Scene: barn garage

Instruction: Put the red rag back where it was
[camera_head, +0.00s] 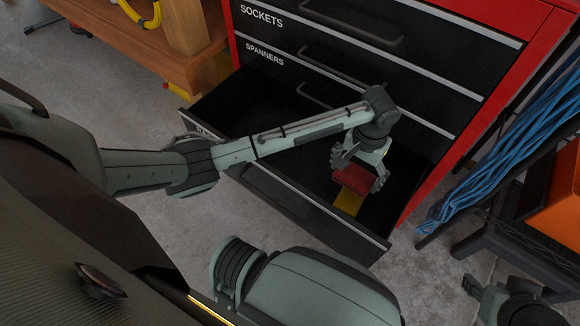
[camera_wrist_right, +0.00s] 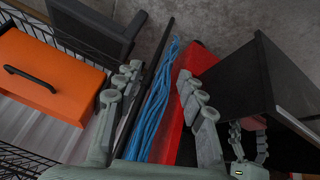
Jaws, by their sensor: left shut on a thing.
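The red rag (camera_head: 354,185) is a small folded block, low inside the open drawer (camera_head: 290,200). My left gripper (camera_head: 360,172) points down into the drawer and is shut on the red rag. A yellow rag (camera_head: 347,203) shows below and in front of the red one; whether they touch is not clear. The gripper and its red load also show at the right of the right wrist view (camera_wrist_right: 248,140), partly hidden. My right gripper (camera_wrist_right: 158,78) is open and empty, outside the drawer at the lower right of the head view (camera_head: 490,290).
The red tool chest (camera_head: 515,15) has shut drawers labelled sockets and spanners above the open one. Blue cables (camera_head: 510,150) hang at the right beside an orange box (camera_head: 560,210) and a dark rack. A wooden bench (camera_head: 150,55) stands at the upper left.

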